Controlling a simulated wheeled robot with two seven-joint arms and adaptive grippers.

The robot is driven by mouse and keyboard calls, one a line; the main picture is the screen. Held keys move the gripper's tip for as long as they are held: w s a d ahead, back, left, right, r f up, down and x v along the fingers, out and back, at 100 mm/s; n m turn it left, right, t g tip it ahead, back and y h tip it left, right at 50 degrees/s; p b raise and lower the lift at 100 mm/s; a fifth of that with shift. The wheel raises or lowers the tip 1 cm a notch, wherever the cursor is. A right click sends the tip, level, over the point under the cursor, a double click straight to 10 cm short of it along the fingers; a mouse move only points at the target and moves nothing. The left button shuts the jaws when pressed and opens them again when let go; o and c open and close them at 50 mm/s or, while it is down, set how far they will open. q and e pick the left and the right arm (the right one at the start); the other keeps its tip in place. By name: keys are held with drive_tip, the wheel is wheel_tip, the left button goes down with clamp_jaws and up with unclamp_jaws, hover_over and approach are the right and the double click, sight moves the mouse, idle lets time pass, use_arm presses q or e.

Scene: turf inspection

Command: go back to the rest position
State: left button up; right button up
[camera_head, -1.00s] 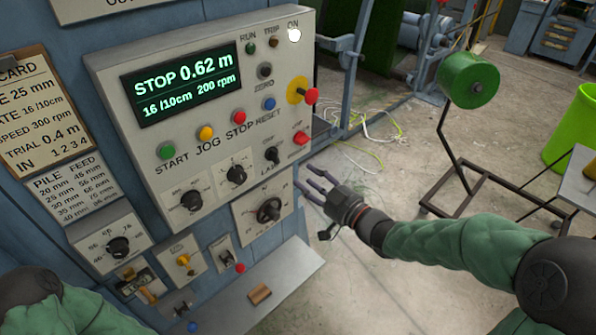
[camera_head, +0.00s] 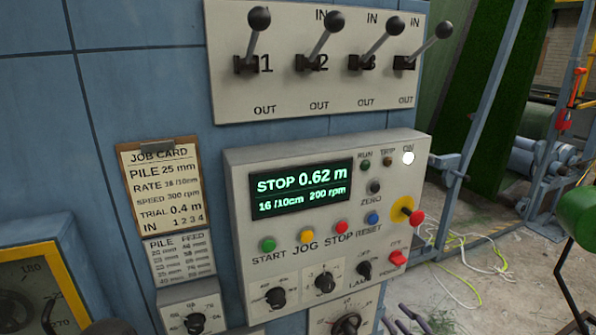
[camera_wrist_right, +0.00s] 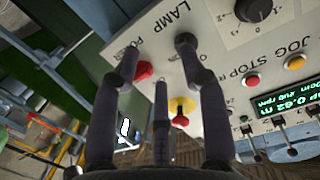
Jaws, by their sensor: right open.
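My right gripper (camera_head: 408,322) is at the bottom edge of the head view, below the control panel's right end. Only its fingertips show there. In the wrist view its dark fingers (camera_wrist_right: 157,66) are spread and empty, with the panel face behind them. The control panel (camera_head: 238,215) has a display (camera_head: 305,187) reading STOP 0.62 m, 16/10cm, 200 rpm. The red knob on a yellow disc (camera_head: 416,217) and a red switch (camera_head: 397,258) are on its right side. My left gripper is not in view.
A lever plate (camera_head: 290,95) with several black-knobbed levers is above the panel; the levers point up toward IN. A job card (camera_head: 163,190) hangs left. A yellow-framed dial (camera_head: 50,262) is at lower left. Cables (camera_head: 470,285) lie on the floor at right, near a green roll (camera_head: 580,215).

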drive_tip(key=s+a+f+m+g+h+b, duration=0.1)
drive_tip(key=a+f+m+g, duration=0.2)
drive_tip(key=f, duration=1)
drive_tip(key=s+a+f+m+g+b, duration=0.1)
drive_tip(key=a+f+g, duration=0.25)
drive_tip(key=f, duration=1.05)
drive_tip(key=s+a+f+g, duration=0.4)
drive_tip(key=s+f, duration=0.4)
drive_tip(key=f, duration=0.1)
drive_tip(key=s+a+f+m+g+b, duration=0.1)
drive_tip(key=s+a+f+g, duration=0.4)
drive_tip(key=s+f, duration=0.4)
drive_tip(key=shift+s, duration=0.15)
